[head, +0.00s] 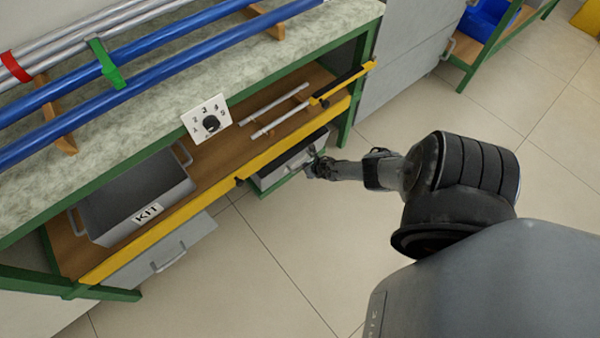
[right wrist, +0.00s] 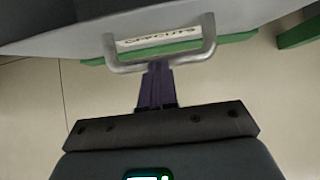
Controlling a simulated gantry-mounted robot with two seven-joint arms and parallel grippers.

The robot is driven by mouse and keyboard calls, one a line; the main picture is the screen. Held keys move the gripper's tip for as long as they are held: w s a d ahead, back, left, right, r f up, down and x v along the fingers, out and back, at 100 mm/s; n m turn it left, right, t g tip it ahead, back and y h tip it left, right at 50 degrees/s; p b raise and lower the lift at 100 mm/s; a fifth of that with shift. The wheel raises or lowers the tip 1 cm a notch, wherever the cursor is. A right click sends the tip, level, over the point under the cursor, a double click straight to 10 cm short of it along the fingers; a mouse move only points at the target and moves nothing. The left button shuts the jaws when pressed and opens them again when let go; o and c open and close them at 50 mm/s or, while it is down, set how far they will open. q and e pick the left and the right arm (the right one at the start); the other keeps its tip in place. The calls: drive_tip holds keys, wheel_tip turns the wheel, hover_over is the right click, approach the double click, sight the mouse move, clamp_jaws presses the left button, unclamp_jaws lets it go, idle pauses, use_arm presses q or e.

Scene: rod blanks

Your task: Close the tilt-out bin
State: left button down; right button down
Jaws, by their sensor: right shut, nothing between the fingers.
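The tilt-out bin (head: 283,172) is grey with a green lower edge and hangs below the yellow-edged shelf. Its top stands out from the bench and a dark opening shows. In the right wrist view its grey front (right wrist: 250,14) carries a U-shaped metal handle (right wrist: 208,40) and a label that seems to read OFFCUTS (right wrist: 158,38). My right gripper (head: 312,166) is at the bin's front. Its fingers (right wrist: 157,70) are shut and empty, with their tips at the handle's bar; I cannot tell whether they touch. My left gripper is not in view.
Above the bin, the workbench shelf (head: 225,150) holds a grey KIT box (head: 135,190) and thin rods (head: 280,118). Blue and grey tubes (head: 140,75) lie on the worktop. Another grey front with a handle (head: 165,258) is at lower left. The tiled floor in front is clear.

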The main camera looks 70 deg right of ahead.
drive_tip(key=shift+w+d+r, duration=0.25)
drive_tip(key=shift+w, duration=0.25)
drive_tip(key=shift+w+d+r, duration=0.2)
drive_tip(key=shift+w+d, duration=0.05)
drive_tip(key=shift+w, duration=0.2)
drive_tip(key=shift+w+d+r, duration=0.1)
drive_tip(key=shift+d, duration=0.05)
